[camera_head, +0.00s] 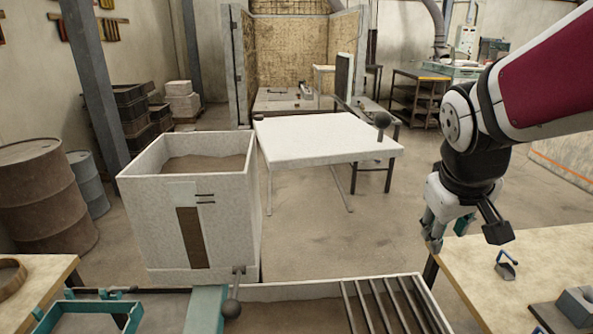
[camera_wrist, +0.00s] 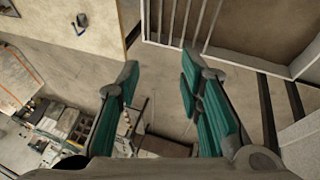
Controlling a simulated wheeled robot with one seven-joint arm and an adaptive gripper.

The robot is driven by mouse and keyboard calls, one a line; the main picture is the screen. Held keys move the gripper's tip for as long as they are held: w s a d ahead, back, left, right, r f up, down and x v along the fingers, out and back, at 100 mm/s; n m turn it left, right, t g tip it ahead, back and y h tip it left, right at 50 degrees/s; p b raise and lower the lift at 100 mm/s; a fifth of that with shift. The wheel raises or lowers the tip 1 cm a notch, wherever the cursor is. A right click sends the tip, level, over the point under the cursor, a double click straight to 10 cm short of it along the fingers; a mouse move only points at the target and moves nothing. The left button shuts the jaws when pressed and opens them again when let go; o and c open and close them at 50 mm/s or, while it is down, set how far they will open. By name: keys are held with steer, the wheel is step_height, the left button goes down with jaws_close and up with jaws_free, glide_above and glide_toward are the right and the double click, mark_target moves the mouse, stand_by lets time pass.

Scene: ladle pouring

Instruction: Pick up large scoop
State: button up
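My gripper (camera_head: 437,236) hangs at the right of the head view, pointing down by the left edge of the right-hand table. In the wrist view its two teal-padded fingers (camera_wrist: 160,72) stand apart with nothing between them. A small dark item with a blue handle (camera_head: 506,268) lies on that table, to the right of and below my gripper. It also shows at the upper left of the wrist view (camera_wrist: 80,22). It may be the large scoop; it is too small to be sure. My gripper is not touching it.
The right-hand table (camera_head: 535,250) also bears a grey block (camera_head: 577,306). A barred trough (camera_head: 320,291) lies at the bottom middle. A tall white bin of sand (camera_head: 187,183) stands left. A white table (camera_head: 320,137) stands behind. Open floor lies between them.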

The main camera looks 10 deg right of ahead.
steer(key=d+f+g, duration=0.1)
steer(key=d+f, duration=0.5)
steer(key=d, duration=0.6)
steer(key=s+d+f+t+p, duration=0.1)
steer(key=s+d+f, duration=0.6)
steer(key=d+f, duration=0.35)
steer(key=s+d+f+t, duration=0.1)
steer(key=s+d+f, duration=0.7)
steer(key=d, duration=0.4)
steer(key=shift+m+y, duration=0.4)
steer(key=shift+s+d+b+x, duration=0.1)
steer(key=shift+b+x, duration=0.4)
steer(key=shift+x, duration=2)
steer(key=shift+s+d+b+x, duration=0.15)
steer(key=shift+b+x, duration=0.4)
steer(key=shift+x, duration=1.9)
steer(key=shift+w+d+b+x, duration=0.1)
steer(key=shift+b+x, duration=0.4)
steer(key=shift+x, duration=2)
steer(key=shift+s, duration=0.1)
jaws_close()
